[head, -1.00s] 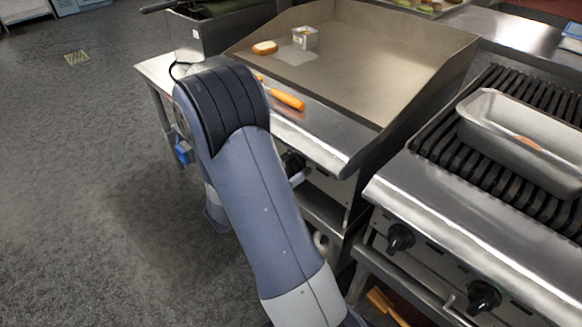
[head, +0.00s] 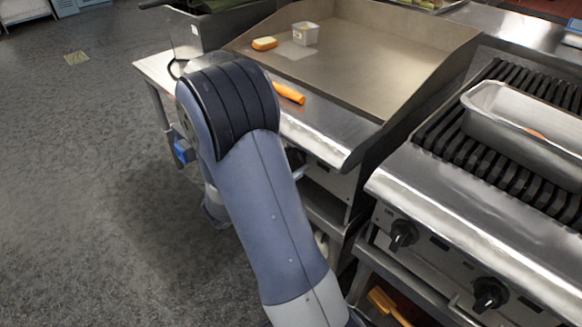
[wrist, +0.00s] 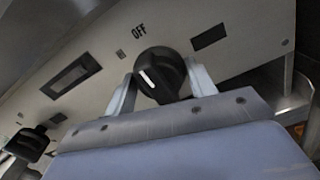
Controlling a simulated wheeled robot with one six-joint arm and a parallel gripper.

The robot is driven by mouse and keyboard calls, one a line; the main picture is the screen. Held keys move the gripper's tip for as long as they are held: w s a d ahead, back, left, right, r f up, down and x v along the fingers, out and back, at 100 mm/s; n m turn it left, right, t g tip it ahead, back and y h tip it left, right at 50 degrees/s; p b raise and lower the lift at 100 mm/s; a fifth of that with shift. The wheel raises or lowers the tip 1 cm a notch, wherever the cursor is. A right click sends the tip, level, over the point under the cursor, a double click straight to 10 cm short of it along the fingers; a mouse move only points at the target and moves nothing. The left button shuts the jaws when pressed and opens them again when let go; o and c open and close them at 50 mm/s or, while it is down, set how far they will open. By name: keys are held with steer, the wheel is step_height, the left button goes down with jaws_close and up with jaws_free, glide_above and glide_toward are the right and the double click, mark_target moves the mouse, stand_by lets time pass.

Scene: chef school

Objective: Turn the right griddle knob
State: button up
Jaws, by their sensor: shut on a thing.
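The right griddle knob (wrist: 158,75) is black with a white pointer line, on the grey front panel in the wrist view. The word OFF is printed above and to the left of it, and the pointer is tilted to the upper left. My gripper (wrist: 160,88) has a finger on each side of the knob and is shut on it. In the head view my arm covers most of the griddle (head: 375,55) front, and the knob is hidden there.
Another black knob (wrist: 28,143) sits at the lower left of the wrist view. In the head view an orange-handled tool (head: 288,93), a bread piece (head: 264,44) and a small container (head: 305,33) lie on the griddle. A grill with a metal pan (head: 490,115) stands to the right.

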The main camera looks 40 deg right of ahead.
steer(key=shift+m, duration=0.3)
steer(key=o, duration=0.7)
steer(key=shift+a, duration=0.1)
steer(key=a, duration=0.3)
steer(key=s+a+p, duration=0.1)
steer(key=a, duration=0.6)
steer(key=shift+s+a, duration=0.25)
steer(key=shift+a, duration=0.05)
steer(key=d, duration=0.3)
steer(key=w+d, duration=0.1)
steer(key=d, duration=0.3)
steer(key=d+b, duration=0.1)
steer(key=d, duration=0.2)
steer(key=shift+w+d, duration=0.25)
steer(key=shift+d, duration=0.15)
steer(key=shift+p, duration=0.3)
